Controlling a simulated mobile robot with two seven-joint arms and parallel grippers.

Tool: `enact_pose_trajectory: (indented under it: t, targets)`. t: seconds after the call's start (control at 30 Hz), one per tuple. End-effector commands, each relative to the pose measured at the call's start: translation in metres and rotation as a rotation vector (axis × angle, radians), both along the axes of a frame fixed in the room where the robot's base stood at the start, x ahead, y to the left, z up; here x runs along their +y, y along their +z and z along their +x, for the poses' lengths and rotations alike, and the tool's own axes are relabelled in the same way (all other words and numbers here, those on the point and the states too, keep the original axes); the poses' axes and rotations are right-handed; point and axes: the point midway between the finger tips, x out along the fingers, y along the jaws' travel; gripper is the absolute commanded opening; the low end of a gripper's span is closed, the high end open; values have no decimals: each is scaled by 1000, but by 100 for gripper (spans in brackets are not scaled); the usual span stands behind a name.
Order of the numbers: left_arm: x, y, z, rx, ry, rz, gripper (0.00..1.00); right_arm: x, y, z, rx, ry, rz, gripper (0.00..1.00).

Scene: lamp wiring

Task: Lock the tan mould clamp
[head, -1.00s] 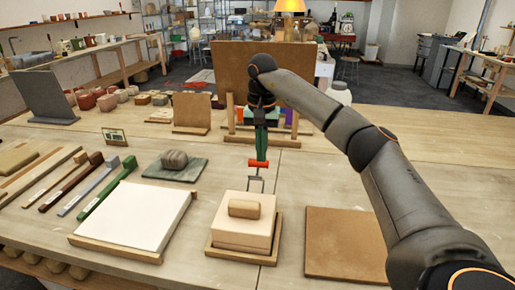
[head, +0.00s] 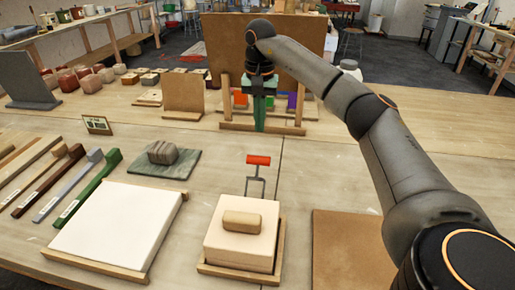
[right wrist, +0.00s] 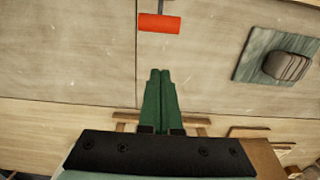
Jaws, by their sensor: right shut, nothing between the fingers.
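The tan mould (head: 241,245) is a pale cream block in a wooden tray, with a rounded tan block (head: 241,222) on top. At its back edge is the clamp's metal fork (head: 254,186) with an orange-red handle (head: 258,160). The handle points away from the tan block, on the far side of the mould. The right wrist view also shows the handle (right wrist: 159,23). My right gripper (head: 260,128) has green fingers, shut and empty, pointing down beyond the handle and apart from it. Its fingertips (right wrist: 160,72) also show in the wrist view. My left gripper is out of view.
A white slab on a board (head: 115,230) lies left of the mould, and a brown board (head: 350,250) lies right. A grey stone on a slate (head: 165,165) is behind the slab. A wooden rack (head: 235,127) stands behind my right gripper. Bare table lies around the handle.

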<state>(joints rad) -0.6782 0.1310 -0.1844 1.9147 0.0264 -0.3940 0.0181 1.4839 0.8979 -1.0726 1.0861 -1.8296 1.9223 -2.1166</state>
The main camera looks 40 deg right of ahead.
Motion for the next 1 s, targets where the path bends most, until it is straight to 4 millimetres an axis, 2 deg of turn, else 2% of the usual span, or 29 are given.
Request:
enact_pose_trajectory:
  t: [0.23,0.37,0.47,0.83,0.87,0.9,1.0]
  targets:
    - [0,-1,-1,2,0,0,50,0,0,0,0,0,0,0]
    - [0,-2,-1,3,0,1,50,0,-8,0,1,0,0,0]
    - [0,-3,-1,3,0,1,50,-1,-22,-1,4,-1,0,0]
    - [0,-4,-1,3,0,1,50,0,-101,-1,5,-1,0,0]
    - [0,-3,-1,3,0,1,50,1,-103,-2,2,0,1,0]
    - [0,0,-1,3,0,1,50,5,-93,-4,-4,3,0,0]
    - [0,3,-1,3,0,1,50,12,-86,-11,-1,3,-2,0]
